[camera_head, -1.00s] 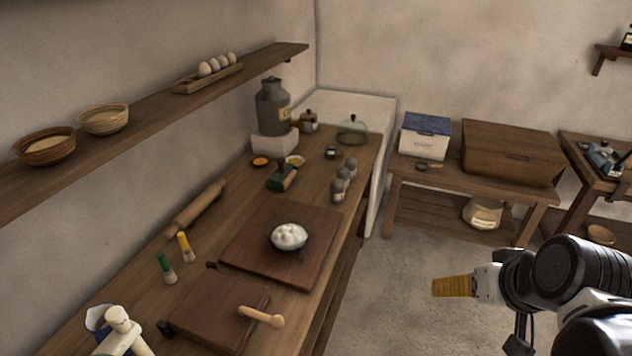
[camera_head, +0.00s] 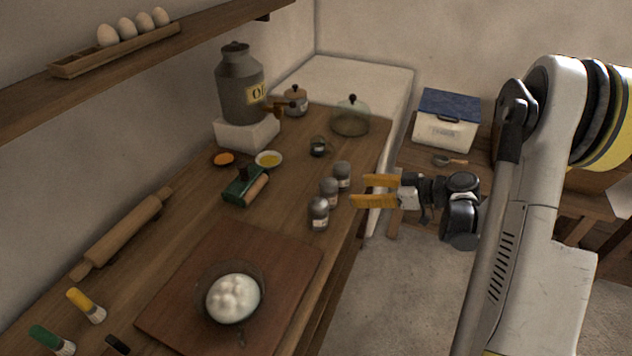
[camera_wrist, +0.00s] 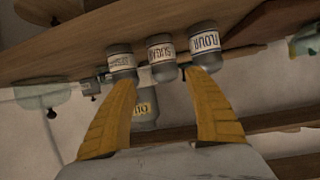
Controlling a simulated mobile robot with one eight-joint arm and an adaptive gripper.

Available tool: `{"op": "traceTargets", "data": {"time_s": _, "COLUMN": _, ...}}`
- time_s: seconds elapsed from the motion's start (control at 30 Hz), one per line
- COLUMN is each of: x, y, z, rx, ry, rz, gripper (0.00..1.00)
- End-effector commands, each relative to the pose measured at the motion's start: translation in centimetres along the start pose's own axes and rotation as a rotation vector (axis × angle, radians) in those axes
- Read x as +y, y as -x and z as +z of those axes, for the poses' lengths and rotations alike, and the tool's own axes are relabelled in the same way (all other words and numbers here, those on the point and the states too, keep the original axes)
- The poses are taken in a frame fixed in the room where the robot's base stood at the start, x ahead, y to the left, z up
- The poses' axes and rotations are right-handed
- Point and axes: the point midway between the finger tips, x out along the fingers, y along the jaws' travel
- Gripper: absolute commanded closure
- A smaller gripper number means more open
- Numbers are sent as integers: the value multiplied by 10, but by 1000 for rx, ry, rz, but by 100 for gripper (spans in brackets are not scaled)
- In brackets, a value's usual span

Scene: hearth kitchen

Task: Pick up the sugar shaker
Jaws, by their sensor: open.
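Three grey shakers stand in a row by the right edge of the wooden counter. The sugar shaker (camera_head: 329,192) is the middle one; its SUGAR label shows upside down in the wrist view (camera_wrist: 161,60). The flour shaker (camera_head: 319,214) is the nearest, and its label also shows in the wrist view (camera_wrist: 205,47). The third shaker (camera_head: 343,175) is the farthest; I cannot read its label. My gripper (camera_head: 359,190) is open and empty, just right of the row and pointing at it. In the wrist view the sugar shaker appears between its yellow fingers, beyond the tips.
A glass dome (camera_head: 350,118) and a small dark jar (camera_head: 319,147) stand beyond the shakers. A bowl of white pieces (camera_head: 233,297) sits on a board (camera_head: 180,307) nearer me. Open floor lies right of the counter.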

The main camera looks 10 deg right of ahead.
Motion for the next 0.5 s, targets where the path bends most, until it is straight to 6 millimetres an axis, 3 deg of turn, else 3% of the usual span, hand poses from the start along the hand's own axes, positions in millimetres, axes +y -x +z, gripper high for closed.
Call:
{"op": "traceTargets", "data": {"time_s": 0.2, "x": -1, "y": -37, "z": 2, "rx": 1, "ry": 4, "rz": -4, "gripper": 39}}
{"op": "traceTargets", "data": {"time_s": 0.5, "x": -1, "y": -61, "z": 0, "rx": 0, "ry": 1, "rz": -1, "gripper": 39}}
